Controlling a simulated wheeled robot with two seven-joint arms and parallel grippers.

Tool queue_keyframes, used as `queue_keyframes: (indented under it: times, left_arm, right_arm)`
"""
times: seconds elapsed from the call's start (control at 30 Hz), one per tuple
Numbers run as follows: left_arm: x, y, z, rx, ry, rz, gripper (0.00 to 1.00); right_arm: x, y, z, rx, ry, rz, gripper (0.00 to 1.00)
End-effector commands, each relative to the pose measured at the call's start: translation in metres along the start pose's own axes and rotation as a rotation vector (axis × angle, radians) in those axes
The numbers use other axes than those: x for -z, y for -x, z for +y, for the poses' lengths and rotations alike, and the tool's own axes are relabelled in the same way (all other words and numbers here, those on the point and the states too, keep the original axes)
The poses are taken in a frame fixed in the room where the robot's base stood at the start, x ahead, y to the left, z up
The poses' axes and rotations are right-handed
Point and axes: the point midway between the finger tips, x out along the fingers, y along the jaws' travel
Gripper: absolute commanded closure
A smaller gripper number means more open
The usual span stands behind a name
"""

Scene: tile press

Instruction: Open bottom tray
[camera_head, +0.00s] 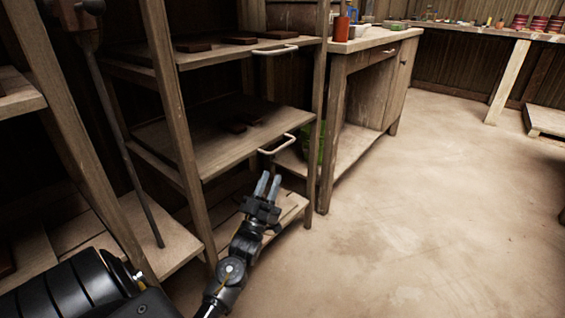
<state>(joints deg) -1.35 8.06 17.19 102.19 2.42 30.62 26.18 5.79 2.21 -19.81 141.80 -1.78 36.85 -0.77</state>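The bottom tray (215,156) is a wooden shelf-like tray in the rack. The gripper appears apart from the handle. My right gripper is not in view.
Wooden rack posts (319,118) stand on both sides of the trays. A low board (289,203) lies beneath the bottom tray. A workbench (379,40) stands behind, right of the rack. A dark rod (130,160) leans at left. The floor (430,200) at right is clear.

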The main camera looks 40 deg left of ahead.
Motion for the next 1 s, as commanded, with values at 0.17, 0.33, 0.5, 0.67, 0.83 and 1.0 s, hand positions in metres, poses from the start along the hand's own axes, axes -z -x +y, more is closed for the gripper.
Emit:
queue_keyframes:
  times: [0.17,0.33,0.5,0.67,0.83,1.0]
  left_arm:
    - [0.002,-0.004,0.0,-0.002,0.0,0.007,0.68]
    - [0.001,-0.022,0.0,-0.004,0.0,0.009,0.68]
    - [0.001,-0.054,0.0,-0.003,0.0,0.008,0.68]
    - [0.001,-0.082,0.0,-0.002,-0.001,0.007,0.68]
    - [0.001,-0.101,0.0,-0.001,-0.001,0.005,0.68]
    - [0.001,-0.108,0.0,-0.001,-0.001,0.003,0.68]
  right_arm:
    - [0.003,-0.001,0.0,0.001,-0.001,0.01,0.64]
    - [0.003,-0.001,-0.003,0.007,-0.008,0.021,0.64]
    - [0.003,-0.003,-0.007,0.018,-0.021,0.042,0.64]
    - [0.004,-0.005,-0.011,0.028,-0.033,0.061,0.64]
    - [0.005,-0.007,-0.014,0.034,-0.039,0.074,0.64]
    - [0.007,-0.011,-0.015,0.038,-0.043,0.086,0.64]
